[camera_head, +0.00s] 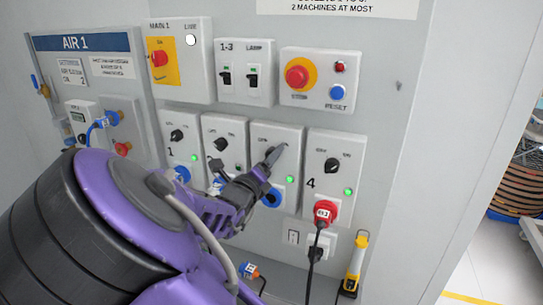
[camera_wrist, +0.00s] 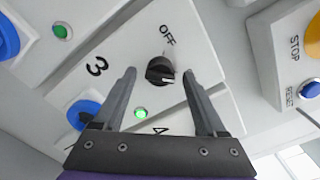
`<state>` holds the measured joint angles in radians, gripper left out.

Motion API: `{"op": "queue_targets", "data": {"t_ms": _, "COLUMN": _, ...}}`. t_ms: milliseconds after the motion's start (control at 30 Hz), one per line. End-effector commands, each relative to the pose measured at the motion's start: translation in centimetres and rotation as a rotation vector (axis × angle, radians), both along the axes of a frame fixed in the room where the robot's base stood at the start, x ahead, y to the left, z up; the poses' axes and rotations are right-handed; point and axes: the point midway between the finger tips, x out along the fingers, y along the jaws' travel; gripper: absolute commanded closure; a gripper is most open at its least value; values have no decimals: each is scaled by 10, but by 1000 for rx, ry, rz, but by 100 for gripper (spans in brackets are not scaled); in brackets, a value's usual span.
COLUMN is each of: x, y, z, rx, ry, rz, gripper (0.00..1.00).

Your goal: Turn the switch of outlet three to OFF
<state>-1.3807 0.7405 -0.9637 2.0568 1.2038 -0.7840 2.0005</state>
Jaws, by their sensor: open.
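The outlet three panel is a light grey box (camera_head: 292,135) between its neighbours, and its black "3" shows in the wrist view. Its black rotary switch (camera_wrist: 160,71) sits below the word OFF in the wrist view. I cannot tell for sure which way its pointer faces. The green lamp (camera_wrist: 141,113) on this panel is lit. My gripper (camera_wrist: 159,74) is open, with one finger on each side of the switch and a visible gap to it. In the head view my gripper (camera_head: 275,156) covers this switch.
Outlet four (camera_head: 333,165) is to the right, with a red plug (camera_head: 325,212) in it. A blue socket (camera_wrist: 86,112) is beside the "3". A red stop button (camera_head: 297,75) and blue reset button (camera_head: 337,92) are above. A yellow-handled tool (camera_head: 355,262) stands at lower right.

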Motion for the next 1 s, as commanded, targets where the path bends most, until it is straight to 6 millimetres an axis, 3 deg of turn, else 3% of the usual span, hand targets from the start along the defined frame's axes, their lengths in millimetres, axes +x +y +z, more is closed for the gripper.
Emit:
{"op": "queue_targets", "data": {"t_ms": 333, "x": 5, "y": -1, "z": 0, "rx": 0, "ry": 0, "rz": 1, "gripper": 26}}
{"op": "queue_targets", "data": {"t_ms": 733, "x": 4, "y": -1, "z": 0, "rx": 0, "ry": 1, "rz": 1, "gripper": 96}}
{"op": "queue_targets", "data": {"t_ms": 767, "x": 4, "y": -1, "z": 0, "rx": 0, "ry": 1, "rz": 1, "gripper": 100}}
{"op": "queue_targets", "data": {"t_ms": 1000, "x": 4, "y": -1, "z": 0, "rx": -10, "ry": 4, "rz": 1, "gripper": 100}}
